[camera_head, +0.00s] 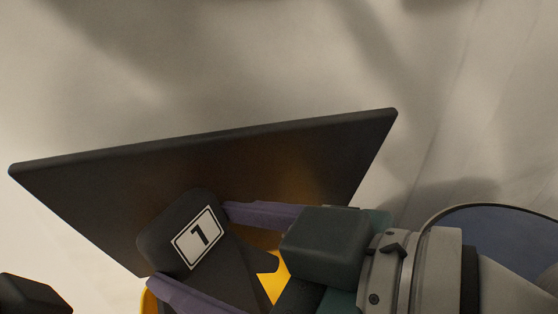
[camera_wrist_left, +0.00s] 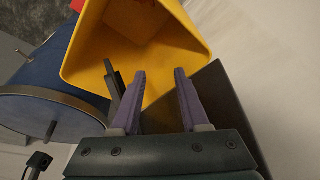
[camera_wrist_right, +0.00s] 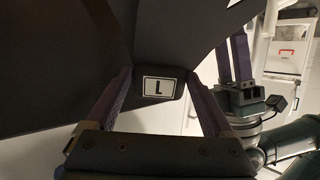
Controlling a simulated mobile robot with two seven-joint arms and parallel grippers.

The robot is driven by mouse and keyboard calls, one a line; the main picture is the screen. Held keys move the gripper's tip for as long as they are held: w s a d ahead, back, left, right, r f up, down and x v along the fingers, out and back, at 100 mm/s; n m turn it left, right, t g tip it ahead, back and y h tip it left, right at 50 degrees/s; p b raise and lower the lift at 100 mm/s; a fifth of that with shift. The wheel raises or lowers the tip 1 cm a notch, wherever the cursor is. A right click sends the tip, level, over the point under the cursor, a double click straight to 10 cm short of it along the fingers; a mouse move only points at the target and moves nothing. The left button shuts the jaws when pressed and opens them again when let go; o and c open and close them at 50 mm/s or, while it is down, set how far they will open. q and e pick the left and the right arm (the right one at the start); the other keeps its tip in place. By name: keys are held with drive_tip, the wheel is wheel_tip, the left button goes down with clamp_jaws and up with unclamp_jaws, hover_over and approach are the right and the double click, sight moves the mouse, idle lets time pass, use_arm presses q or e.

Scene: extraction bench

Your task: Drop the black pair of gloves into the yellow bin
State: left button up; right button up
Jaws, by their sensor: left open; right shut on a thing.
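The black gloves (camera_head: 225,268) carry a white size label, which reads L in the right wrist view (camera_wrist_right: 158,88). My right gripper (camera_head: 188,247) is shut on them, with a purple finger at either side. They hang in front of a dark upright panel (camera_head: 190,160), probably the bin's lid. The yellow bin (camera_head: 277,283) shows only in small patches beneath the gloves and gripper. In the left wrist view the yellow bin (camera_wrist_left: 150,75) has its wide mouth near my left gripper (camera_wrist_left: 160,72), which is open and empty.
A blue drum (camera_wrist_left: 50,85) with a metal rim stands beside the bin; its round top (camera_head: 510,245) shows at the right in the head view. A small red thing (camera_wrist_left: 108,20) shows at the bin's inside. The pale floor behind the panel looks clear.

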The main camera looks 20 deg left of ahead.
drive_tip(key=shift+f+b, duration=0.2)
drive_tip(key=shift+b, duration=0.15)
wheel_tip(320, 180, down, 14)
drive_tip(key=b, duration=1.3)
drive_tip(key=shift+r+b, duration=0.25)
drive_tip(key=shift+b, duration=0.05)
drive_tip(key=o, duration=1.2)
drive_tip(key=shift+c, duration=0.2)
